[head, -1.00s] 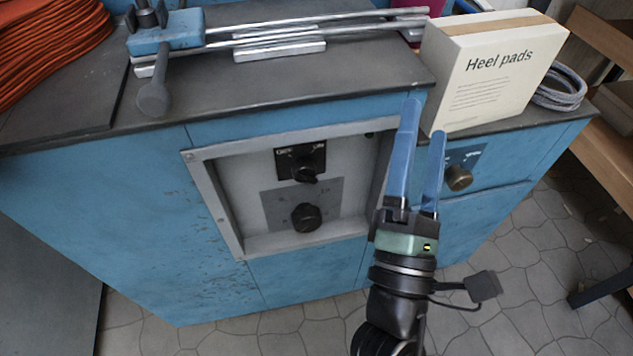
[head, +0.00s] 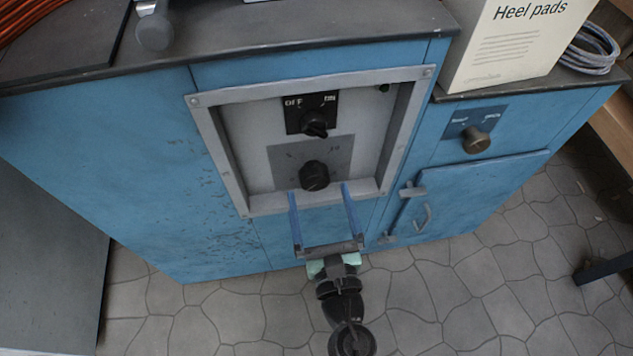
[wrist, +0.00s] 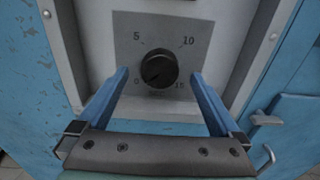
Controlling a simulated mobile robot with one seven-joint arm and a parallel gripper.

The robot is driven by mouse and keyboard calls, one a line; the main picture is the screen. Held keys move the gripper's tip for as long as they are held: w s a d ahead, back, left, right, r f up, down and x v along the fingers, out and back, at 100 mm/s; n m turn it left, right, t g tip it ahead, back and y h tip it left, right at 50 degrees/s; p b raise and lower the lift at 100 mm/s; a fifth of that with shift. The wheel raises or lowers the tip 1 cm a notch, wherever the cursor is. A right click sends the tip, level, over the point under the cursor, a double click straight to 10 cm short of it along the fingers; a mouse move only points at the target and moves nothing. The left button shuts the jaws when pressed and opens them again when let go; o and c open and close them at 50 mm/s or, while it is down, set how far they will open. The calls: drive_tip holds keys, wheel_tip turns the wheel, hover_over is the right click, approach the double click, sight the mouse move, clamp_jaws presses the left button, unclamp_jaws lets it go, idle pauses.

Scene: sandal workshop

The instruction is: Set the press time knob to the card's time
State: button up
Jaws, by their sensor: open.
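The press time knob (head: 314,176) is a round black knob on a grey dial plate in the recessed panel. In the wrist view the knob (wrist: 159,69) sits inside a scale marked 0, 5, 10 and 15. Its pointer seems to aim to the lower left, near 0. My gripper (head: 319,188) is open and empty, its two blue fingers reaching toward the panel just below the knob. In the wrist view the fingertips (wrist: 160,72) stand on either side of the knob, apart from it. No card with a time is seen.
An OFF/ON switch (head: 314,122) is above the knob. The panel's raised grey frame (head: 207,150) surrounds both. To the right are a brass knob (head: 476,140) and a small blue door (head: 462,195) with a handle. A Heel pads box (head: 505,45) stands on the worktop.

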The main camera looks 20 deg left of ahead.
sight(316, 182)
drive_tip(key=shift+x, duration=1.8)
drive_tip(key=c, duration=1.3)
